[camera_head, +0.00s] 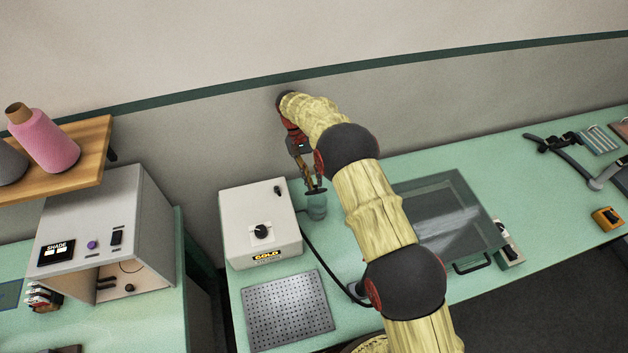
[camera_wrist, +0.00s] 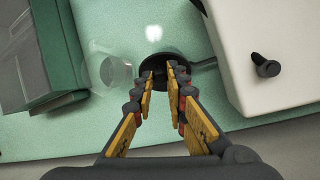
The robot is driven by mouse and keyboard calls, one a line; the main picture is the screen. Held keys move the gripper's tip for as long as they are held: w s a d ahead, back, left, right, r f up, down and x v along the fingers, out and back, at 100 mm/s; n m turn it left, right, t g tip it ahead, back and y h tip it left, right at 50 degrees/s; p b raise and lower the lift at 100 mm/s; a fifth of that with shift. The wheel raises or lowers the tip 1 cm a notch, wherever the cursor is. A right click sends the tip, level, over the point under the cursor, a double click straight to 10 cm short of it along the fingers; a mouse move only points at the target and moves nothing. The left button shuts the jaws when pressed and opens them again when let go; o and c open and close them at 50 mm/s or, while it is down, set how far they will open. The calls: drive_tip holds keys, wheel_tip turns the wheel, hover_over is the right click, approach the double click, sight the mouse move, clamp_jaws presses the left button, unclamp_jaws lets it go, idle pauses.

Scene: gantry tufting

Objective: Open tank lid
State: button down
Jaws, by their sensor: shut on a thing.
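A small clear tank (camera_head: 317,208) stands on the green bench, just right of the white control box. A round black lid (camera_head: 315,191) shows at the tank's top in the head view. My gripper (camera_head: 308,178) reaches down to it from above. In the wrist view, the fingertips (camera_wrist: 164,72) are closed on the middle of the black lid (camera_wrist: 156,54). There the clear tank (camera_wrist: 112,72) appears to the left of the lid, with its round rim uncovered. The lid looks lifted off and to one side; its exact height is unclear.
The white control box (camera_head: 248,238) with a black knob stands close by on the left. A glass-topped box (camera_head: 455,222) is to the right, behind my arm. A perforated plate (camera_head: 287,308) lies in front. A black cable (camera_head: 325,262) runs across the bench.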

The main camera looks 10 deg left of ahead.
idle(0.3)
drive_tip(key=c, duration=1.8)
unclamp_jaws()
drive_tip(key=shift+o, duration=0.3)
wheel_tip(320, 180, up, 10)
drive_tip(key=shift+a+f, duration=0.1)
